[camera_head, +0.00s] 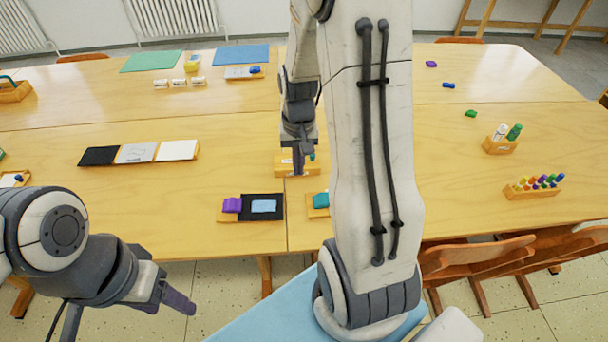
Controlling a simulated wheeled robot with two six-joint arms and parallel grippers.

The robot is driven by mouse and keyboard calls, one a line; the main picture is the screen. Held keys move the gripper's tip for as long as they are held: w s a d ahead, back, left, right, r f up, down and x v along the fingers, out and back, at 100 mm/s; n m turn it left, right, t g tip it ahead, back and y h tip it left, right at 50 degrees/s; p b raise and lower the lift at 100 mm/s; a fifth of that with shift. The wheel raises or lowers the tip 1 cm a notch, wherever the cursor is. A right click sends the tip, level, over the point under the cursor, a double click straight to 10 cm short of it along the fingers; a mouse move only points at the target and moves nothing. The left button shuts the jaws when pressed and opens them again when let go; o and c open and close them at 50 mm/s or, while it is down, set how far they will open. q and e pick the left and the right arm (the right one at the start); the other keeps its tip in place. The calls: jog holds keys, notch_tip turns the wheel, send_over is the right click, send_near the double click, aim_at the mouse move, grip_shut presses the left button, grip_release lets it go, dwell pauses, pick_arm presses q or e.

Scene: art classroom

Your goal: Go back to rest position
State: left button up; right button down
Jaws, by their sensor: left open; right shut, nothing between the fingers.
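My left gripper (178,298) is at the lower left, in front of the table's near edge and over the floor. Its fingers point right, and it is open and empty. My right arm rises from the bottom centre and reaches over the table (240,120). My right gripper (299,165) hangs down at the middle of the table, over a small wooden holder (285,166). It is shut with nothing in it. The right arm hides part of the table behind it.
A row of cards (136,152) lies at left. Holders with bottles (500,146) and markers (533,191) stand at right. Chairs (475,262) are tucked in at front right.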

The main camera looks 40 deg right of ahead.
jog(key=shift+a+r, duration=0.1)
jog(key=shift+r, duration=0.15)
dwell(0.3)
